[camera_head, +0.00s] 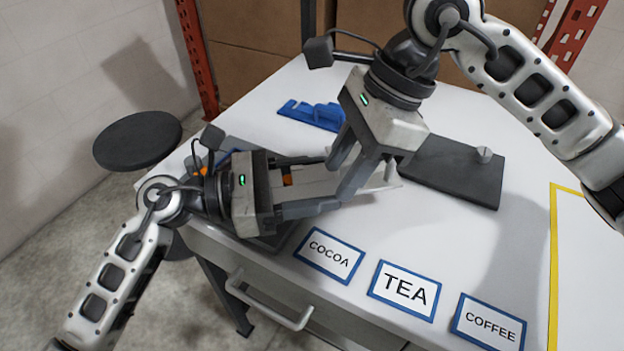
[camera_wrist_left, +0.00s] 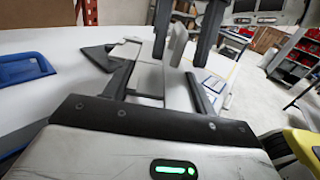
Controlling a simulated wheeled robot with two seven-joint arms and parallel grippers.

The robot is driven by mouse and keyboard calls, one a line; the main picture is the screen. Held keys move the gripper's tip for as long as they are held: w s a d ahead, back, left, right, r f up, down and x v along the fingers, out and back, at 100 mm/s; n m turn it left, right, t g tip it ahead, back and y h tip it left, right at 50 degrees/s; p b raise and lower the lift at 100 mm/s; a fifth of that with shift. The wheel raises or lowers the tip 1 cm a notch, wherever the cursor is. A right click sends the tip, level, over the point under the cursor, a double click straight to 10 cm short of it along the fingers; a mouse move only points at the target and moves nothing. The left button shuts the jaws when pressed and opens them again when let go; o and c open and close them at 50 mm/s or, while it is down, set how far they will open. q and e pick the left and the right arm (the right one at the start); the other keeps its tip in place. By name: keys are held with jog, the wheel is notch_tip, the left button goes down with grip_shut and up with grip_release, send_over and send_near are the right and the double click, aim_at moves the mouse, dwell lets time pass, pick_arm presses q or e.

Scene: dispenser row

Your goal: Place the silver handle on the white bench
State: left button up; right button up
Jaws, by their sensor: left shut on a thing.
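The silver handle (camera_head: 316,182) is a pale grey bar-like piece held above the white bench (camera_head: 262,112). My left gripper (camera_head: 325,184) is shut on it, one finger on each side. The handle also shows between my left fingers in the left wrist view (camera_wrist_left: 148,80). My right gripper (camera_head: 348,177) comes down from above, its two fingers apart, at the handle's right part. Its fingers hide part of the handle. I cannot tell whether they grip it or stand around it.
A dark slab (camera_head: 452,170) with a small knob lies right of the grippers. A blue bracket (camera_head: 312,113) lies behind. Labels for cocoa (camera_head: 329,254), tea (camera_head: 404,290) and coffee (camera_head: 489,322) line the front. A round stool (camera_head: 137,139) stands left. The middle right of the bench is clear.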

jog(key=v, duration=1.2)
jog(key=shift+s, duration=0.1)
